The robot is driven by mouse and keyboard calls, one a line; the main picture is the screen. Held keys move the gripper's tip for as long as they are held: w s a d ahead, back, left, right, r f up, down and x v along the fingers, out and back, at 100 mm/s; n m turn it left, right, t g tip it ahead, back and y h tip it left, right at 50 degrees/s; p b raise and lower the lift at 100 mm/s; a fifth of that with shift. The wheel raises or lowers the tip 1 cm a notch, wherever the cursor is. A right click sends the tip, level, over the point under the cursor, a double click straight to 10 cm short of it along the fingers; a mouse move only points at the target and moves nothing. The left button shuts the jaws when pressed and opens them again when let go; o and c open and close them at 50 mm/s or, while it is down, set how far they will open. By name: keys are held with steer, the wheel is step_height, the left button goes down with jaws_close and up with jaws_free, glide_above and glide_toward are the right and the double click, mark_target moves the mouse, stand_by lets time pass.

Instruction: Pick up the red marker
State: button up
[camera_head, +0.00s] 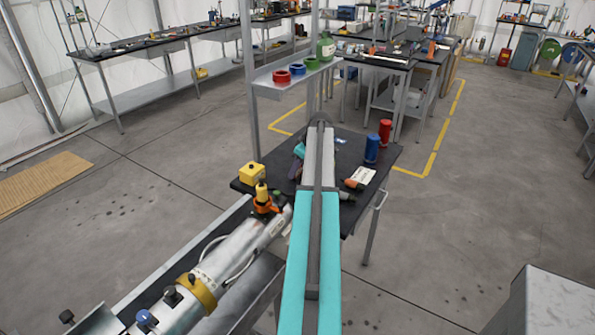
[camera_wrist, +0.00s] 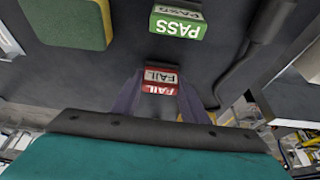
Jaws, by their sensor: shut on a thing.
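The red marker (camera_wrist: 160,88) is a small red and white block with "FAIL" on it. It shows in the middle of the wrist view, over the dark table top. My gripper (camera_wrist: 161,84) has its two purple fingers on either side of the marker and is shut on it. I cannot tell whether the marker is clear of the table. In the head view, my gripper (camera_head: 298,162) is partly seen left of my arm above the black table (camera_head: 340,205). The red marker cannot be made out there.
A green "PASS" block (camera_wrist: 178,27) lies just beyond the red marker. A green and yellow block (camera_wrist: 68,22) is at the upper left. A blue can (camera_head: 372,150) and a red can (camera_head: 385,132) stand right of my arm, and a yellow box (camera_head: 252,176) left.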

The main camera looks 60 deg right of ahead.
steer(key=shift+r+b, duration=1.35)
steer(key=shift+r, duration=3.55)
steer(key=shift+a, duration=0.1)
steer(key=w+a+r+p, duration=0.1)
steer(key=w+a+r, duration=0.1)
steer(key=w+a, duration=0.7)
steer(key=w+a+r+p, duration=0.1)
steer(key=w+a, duration=0.3)
steer(key=a, duration=1)
steer(key=w+a+r+p, duration=0.1)
steer(key=w+a+r, duration=0.1)
steer(key=w+a, duration=0.7)
steer(key=a+r+p, duration=0.1)
steer(key=a+r, duration=0.1)
steer(key=a, duration=1.6)
steer(key=s+a+r+p, duration=0.1)
steer(key=a+r+p, duration=0.1)
steer(key=a, duration=1.7)
steer(key=shift+s+a+r, duration=0.15)
steer(key=shift+s+r, duration=0.05)
steer(key=shift+r, duration=0.05)
